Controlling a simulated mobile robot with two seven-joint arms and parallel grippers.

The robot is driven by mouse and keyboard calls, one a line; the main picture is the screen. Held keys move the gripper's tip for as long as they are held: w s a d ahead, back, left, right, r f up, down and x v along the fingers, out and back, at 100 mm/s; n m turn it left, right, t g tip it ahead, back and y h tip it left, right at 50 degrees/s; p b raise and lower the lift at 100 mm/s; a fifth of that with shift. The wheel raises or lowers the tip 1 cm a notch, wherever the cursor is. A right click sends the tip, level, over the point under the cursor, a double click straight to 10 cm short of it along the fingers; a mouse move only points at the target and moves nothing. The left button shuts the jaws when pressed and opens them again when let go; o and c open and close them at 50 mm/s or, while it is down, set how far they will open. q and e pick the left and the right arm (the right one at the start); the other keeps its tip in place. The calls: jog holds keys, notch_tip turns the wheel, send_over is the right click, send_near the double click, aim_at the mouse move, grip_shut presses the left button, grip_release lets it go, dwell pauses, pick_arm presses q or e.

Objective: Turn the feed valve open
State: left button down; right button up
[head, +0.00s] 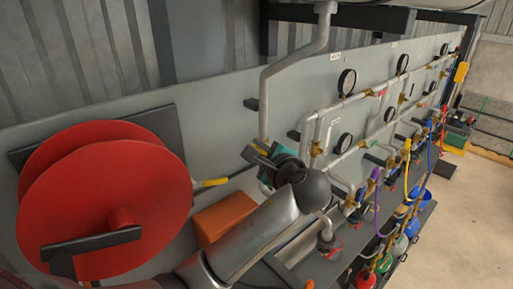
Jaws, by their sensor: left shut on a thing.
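My left arm reaches up from the bottom of the head view. Its gripper (262,158) is at the foot of the tall grey feed pipe (264,105), against the panel. The gripper is shut on the feed valve's handle there. The gripper and wrist cover most of the valve body, so I cannot tell how far the handle is turned. A short yellow-ended piece (213,183) sticks out to the left of the gripper. My right gripper is not in view.
A large red reel (105,200) stands to the left, with an orange box (223,216) beside it. Several gauges (347,82), pipes and small valves run along the grey panel (215,100) to the right. Coloured hoses hang there. The floor at right (460,220) is clear.

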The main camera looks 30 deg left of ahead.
pick_arm(q)
jog(key=shift+w, duration=0.1)
jog(key=shift+r, duration=0.1)
dwell(0.4)
jog(key=c, duration=0.8)
grip_release()
jog(key=shift+d, duration=0.1)
jog(key=b+v, duration=0.1)
jog(key=v, duration=1.4)
jog(key=shift+b, duration=0.3)
